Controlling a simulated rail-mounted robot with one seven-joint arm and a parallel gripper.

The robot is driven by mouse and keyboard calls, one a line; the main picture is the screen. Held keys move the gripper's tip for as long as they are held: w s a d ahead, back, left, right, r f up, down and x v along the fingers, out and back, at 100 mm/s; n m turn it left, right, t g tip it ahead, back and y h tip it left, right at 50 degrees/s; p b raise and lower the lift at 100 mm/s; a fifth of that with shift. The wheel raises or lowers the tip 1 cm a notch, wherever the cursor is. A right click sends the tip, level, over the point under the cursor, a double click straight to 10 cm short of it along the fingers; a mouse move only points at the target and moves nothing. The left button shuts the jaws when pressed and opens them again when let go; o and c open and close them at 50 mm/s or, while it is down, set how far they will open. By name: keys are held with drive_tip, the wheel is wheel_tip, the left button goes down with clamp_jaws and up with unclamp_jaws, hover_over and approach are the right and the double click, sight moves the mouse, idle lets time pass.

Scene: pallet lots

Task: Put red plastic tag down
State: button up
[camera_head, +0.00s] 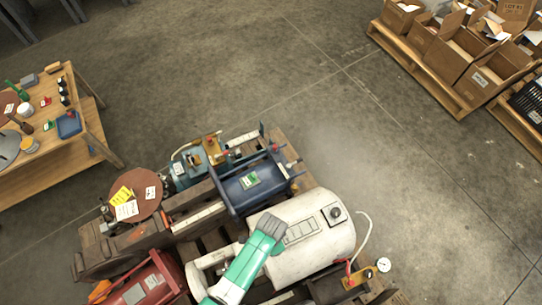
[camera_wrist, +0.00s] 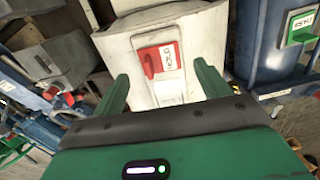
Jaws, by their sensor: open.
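In the head view my gripper (camera_head: 270,226) is over the left part of the white machine (camera_head: 325,245); the tag is not visible there.
A red box (camera_head: 145,285) is at lower left. A wooden table (camera_head: 90,135) and pallets of cartons (camera_head: 455,55) flank open floor.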

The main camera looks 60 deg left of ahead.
wheel_tip(320, 180, up, 9)
drive_tip(key=p, duration=0.3)
